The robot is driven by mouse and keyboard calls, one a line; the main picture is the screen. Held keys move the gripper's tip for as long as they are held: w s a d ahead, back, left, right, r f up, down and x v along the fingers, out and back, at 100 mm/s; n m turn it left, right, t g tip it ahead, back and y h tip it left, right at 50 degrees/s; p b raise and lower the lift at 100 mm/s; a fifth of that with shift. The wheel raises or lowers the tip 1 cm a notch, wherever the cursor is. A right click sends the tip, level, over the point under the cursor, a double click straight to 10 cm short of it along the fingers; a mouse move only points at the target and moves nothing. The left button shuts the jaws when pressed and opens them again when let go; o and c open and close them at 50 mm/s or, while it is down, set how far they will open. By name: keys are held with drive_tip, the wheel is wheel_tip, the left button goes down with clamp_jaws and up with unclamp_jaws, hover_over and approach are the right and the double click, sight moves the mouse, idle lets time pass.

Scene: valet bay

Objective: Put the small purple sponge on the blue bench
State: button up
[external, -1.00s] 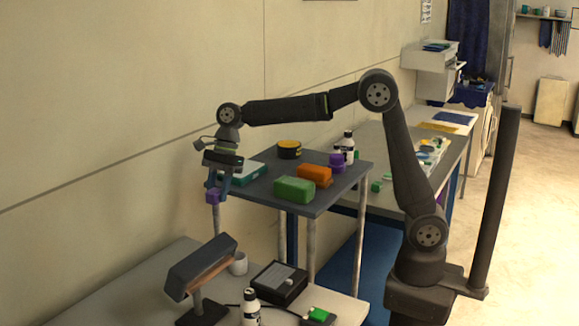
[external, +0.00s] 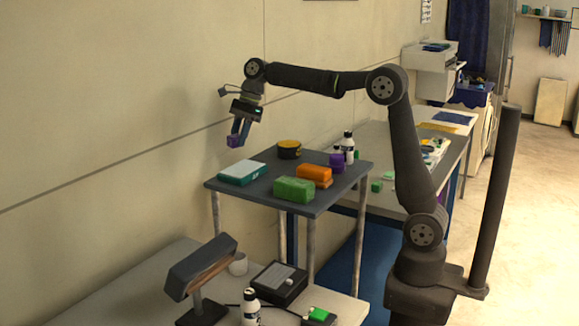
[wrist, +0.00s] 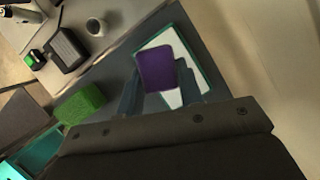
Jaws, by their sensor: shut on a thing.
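My gripper (external: 238,134) is shut on the small purple sponge (external: 234,141), holding it in the air above the back left part of a dark slate raised table (external: 256,202). In the wrist view the sponge (wrist: 155,68) sits between both fingers (wrist: 158,88), in front of a white and teal box. A blue surface (external: 340,268) shows low behind the table legs, partly hidden. I cannot tell whether this or the slate table is the blue bench.
The raised table carries the white and teal box (external: 242,173), a green block (external: 294,189), an orange block (external: 314,174), a yellow-topped tin (external: 289,149) and a purple item (external: 337,160). Bare tabletop lies at its front left. A lamp (external: 203,266) stands on the lower table.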

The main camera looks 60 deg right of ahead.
drive_tip(key=s+d+m+t+h, duration=0.1)
drive_tip(key=s+d+m, duration=0.15)
drive_tip(key=d, duration=1.05)
drive_tip(key=s+d+m+t+h, duration=0.15)
drive_tip(key=d+m, duration=0.25)
drive_tip(key=d, duration=0.8)
drive_tip(key=s+d+m, duration=0.3)
drive_tip(key=d, duration=1)
drive_tip(key=s+d+m+h, duration=0.2)
drive_tip(key=s+d+m, duration=0.2)
drive_tip(key=s+d, duration=0.95)
drive_tip(key=s+d+m+h, duration=0.2)
drive_tip(key=s+d+m, duration=0.3)
drive_tip(key=s+d, duration=0.85)
wheel_tip(320, 180, down, 20)
drive_tip(key=s+a+r, duration=0.1)
drive_tip(key=s+a, duration=0.2)
drive_tip(key=shift+y, duration=0.25)
drive_tip(key=w+f, duration=0.2)
drive_tip(key=w, duration=0.2)
drive_tip(key=w+f, duration=0.3)
drive_tip(key=w, duration=0.1)
drive_tip(key=w+f, duration=0.3)
drive_tip(key=w, duration=0.1)
drive_tip(key=shift+a, duration=0.2)
drive_tip(key=shift+f, duration=1.85)
drive_tip(key=shift+f, duration=0.2)
